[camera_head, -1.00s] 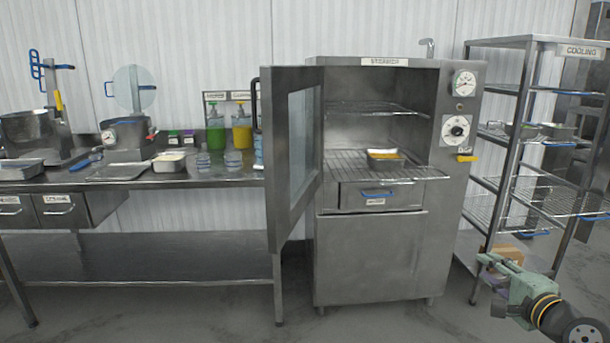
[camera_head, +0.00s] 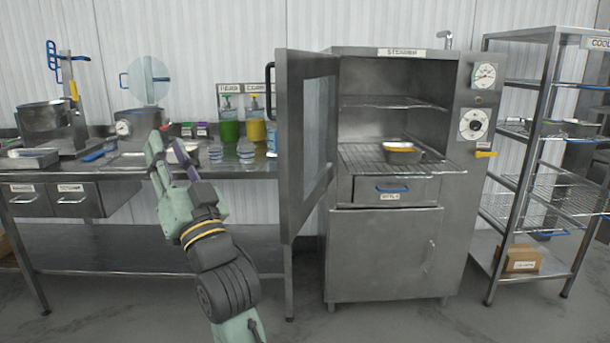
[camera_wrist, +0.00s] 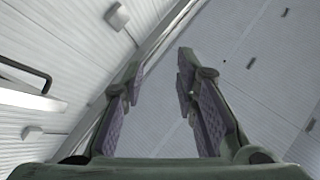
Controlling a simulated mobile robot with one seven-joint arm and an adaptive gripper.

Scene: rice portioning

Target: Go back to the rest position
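My gripper (camera_head: 170,156) is raised in front of the left worktable in the head view, its fingers pointing up. In the wrist view my gripper (camera_wrist: 158,75) has its two purple-padded fingers apart, with nothing between them. That view shows only the ribbed white wall and the ceiling behind the fingers. My forearm stands clear of the open steamer door, to its left. My gripper hides part of the worktable top and the things on it.
The steamer (camera_head: 385,245) has its door (camera_head: 305,150) swung open to the left. A pan (camera_head: 402,154) with yellow contents sits on its rack. The cooling shelf (camera_head: 515,180) stands at the right. The worktable (camera_head: 100,176) holds pots, trays and bottles.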

